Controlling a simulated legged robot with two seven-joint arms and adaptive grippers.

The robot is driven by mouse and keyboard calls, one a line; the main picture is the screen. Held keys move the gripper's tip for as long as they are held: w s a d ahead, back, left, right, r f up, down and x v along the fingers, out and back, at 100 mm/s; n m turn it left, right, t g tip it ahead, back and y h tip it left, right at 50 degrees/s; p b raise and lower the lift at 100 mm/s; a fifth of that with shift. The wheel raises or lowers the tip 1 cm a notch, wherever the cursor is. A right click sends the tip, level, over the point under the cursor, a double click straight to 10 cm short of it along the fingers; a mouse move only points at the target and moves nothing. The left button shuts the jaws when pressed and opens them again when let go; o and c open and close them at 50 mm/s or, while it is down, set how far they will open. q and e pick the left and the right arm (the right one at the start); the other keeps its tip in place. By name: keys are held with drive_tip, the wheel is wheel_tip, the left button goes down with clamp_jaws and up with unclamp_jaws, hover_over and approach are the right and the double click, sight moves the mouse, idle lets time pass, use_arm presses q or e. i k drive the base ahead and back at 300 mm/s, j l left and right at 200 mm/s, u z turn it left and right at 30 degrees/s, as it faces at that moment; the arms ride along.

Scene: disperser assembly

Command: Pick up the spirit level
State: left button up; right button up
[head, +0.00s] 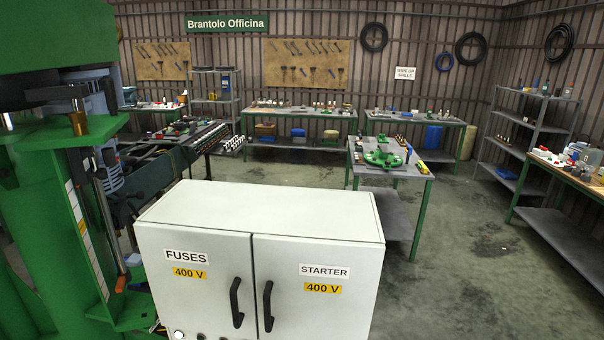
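I cannot pick out the spirit level for certain in the head view. A small yellow and red item (422,167) lies at the right edge of the middle workbench (405,174), too small to identify. A large green part (384,158) lies on the same bench. Neither of my grippers shows in the head view.
A white electrical cabinet (260,214) stands close in front. A tall green machine (50,180) fills the left side. Shelves (530,120) and another bench (572,177) stand at the right. The concrete floor (465,260) between the middle and right benches is clear.

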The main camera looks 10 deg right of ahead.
sight(421, 164)
drive_tip(key=i+l, duration=0.1)
drive_tip(key=l, duration=0.35)
drive_tip(key=l+z, duration=0.1)
drive_tip(key=l, duration=0.3)
drive_tip(key=i+l, duration=0.15)
drive_tip(key=l, duration=0.3)
drive_tip(key=i+l, duration=0.1)
drive_tip(key=l, duration=0.35)
drive_tip(key=i+l+z, duration=0.1)
drive_tip(key=l, duration=0.3)
drive_tip(key=i+l, duration=0.1)
drive_tip(key=l, duration=0.35)
drive_tip(key=i+l+z, duration=0.1)
drive_tip(key=l, duration=0.3)
drive_tip(key=i+l, duration=0.25)
drive_tip(key=i, duration=0.25)
drive_tip(key=i+l+z, duration=0.1)
drive_tip(key=i+l, duration=0.15)
drive_tip(key=i, duration=0.2)
drive_tip(key=i+l, duration=0.25)
drive_tip(key=i, duration=0.25)
drive_tip(key=i+l, duration=0.2)
drive_tip(key=i, duration=0.3)
drive_tip(key=i+l+z, duration=0.1)
drive_tip(key=i+l, duration=0.15)
drive_tip(key=i, duration=0.25)
drive_tip(key=i+l, duration=0.25)
drive_tip(key=i, duration=0.15)
drive_tip(key=i+l, duration=0.25)
drive_tip(key=i, duration=0.15)
